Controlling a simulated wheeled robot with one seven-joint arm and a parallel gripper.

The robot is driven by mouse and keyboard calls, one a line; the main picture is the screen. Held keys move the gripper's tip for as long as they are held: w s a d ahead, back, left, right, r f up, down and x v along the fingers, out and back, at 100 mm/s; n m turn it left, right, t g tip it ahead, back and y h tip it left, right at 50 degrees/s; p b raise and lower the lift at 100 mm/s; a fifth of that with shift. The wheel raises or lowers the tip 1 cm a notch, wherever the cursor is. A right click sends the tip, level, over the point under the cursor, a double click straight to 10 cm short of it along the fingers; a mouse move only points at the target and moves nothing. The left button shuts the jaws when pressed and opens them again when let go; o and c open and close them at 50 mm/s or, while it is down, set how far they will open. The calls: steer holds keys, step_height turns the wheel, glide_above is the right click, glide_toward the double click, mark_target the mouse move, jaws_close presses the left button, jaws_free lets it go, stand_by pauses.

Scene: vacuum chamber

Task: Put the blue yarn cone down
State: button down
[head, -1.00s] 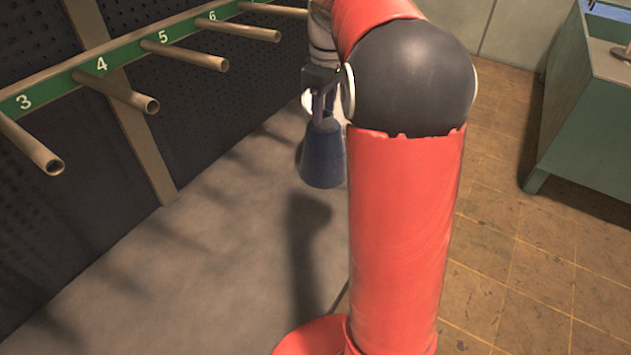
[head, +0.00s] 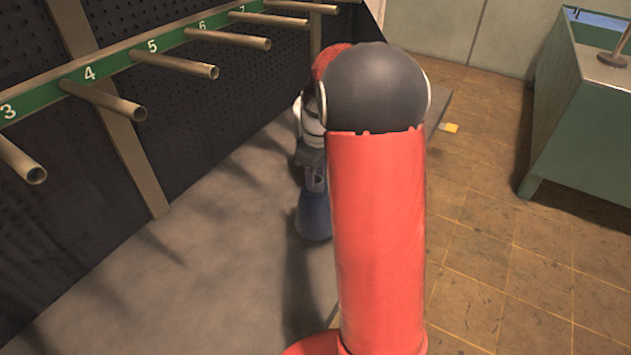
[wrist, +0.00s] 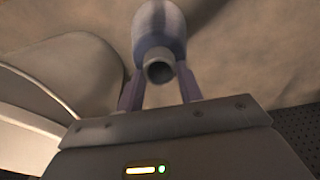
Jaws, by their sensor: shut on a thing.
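The blue yarn cone (head: 314,217) hangs upright below my gripper (head: 315,180) in the head view, wide end down, low over the grey surface. My red arm hides part of its right side. In the wrist view the cone (wrist: 160,28) stands between the two fingers of my gripper (wrist: 160,80), with its narrow open tip toward the camera. The fingers are shut on its upper part. I cannot tell whether its base touches the surface.
A rack with numbered pegs (head: 178,65) runs along the dark perforated wall at the left. The grey surface (head: 190,265) below it is clear. A green bench (head: 590,120) stands at the right on the tiled floor.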

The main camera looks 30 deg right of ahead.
mark_target(316, 204)
steer(key=shift+f, duration=1.35)
steer(key=shift+f, duration=0.1)
steer(key=c, duration=0.9)
jaws_free()
